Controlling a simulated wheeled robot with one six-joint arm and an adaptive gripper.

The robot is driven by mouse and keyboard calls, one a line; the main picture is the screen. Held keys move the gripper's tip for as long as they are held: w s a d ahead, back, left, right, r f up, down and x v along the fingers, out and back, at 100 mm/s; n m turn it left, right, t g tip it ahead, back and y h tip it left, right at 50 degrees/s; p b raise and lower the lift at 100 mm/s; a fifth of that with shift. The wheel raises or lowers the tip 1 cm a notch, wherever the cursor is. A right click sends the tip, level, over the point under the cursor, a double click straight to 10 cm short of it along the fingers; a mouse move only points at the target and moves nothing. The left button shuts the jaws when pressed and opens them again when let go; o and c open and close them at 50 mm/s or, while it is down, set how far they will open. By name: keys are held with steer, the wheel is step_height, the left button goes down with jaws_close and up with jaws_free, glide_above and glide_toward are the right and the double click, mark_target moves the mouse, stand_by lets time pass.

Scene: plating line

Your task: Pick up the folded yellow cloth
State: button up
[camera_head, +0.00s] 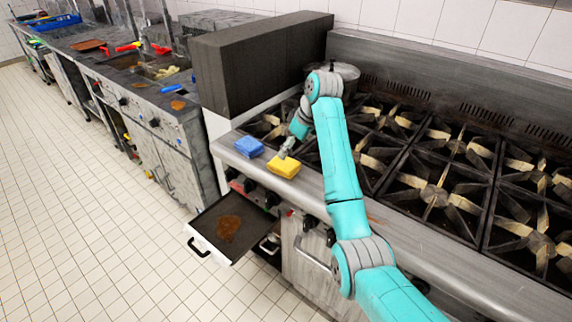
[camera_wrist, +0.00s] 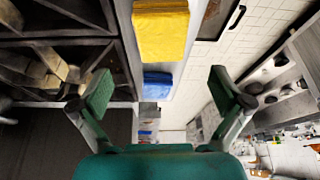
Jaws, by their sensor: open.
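The folded yellow cloth (camera_head: 284,166) lies on the front ledge of the stove in the head view. In the wrist view the yellow cloth (camera_wrist: 160,32) is at the top middle, ahead of and between the spread fingers. A folded blue cloth (camera_head: 249,146) lies just left of it on the same ledge; in the wrist view the blue cloth (camera_wrist: 157,80) is below the yellow one. My gripper (camera_wrist: 168,92) is open and empty. In the head view my gripper (camera_head: 287,150) is small, close behind and above the yellow cloth; contact cannot be told.
Burner grates (camera_head: 440,190) fill the stove top right of the cloths. A lidded pot (camera_head: 340,72) stands behind my arm. A dark box-like block (camera_head: 225,75) rises at the left. An open drawer or tray (camera_head: 212,222) sticks out below the ledge. Tiled floor is free at the left.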

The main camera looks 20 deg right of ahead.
mark_target(285, 163)
steer(key=x, duration=0.2)
steer(key=shift+w+f, duration=0.1)
steer(key=shift+f, duration=0.1)
steer(key=shift+s+x, duration=0.2)
steer(key=shift+x, duration=1.15)
steer(key=shift+s+x, duration=0.15)
steer(key=shift+x, duration=1.15)
steer(key=shift+f, duration=0.1)
steer(key=c, duration=1.2)
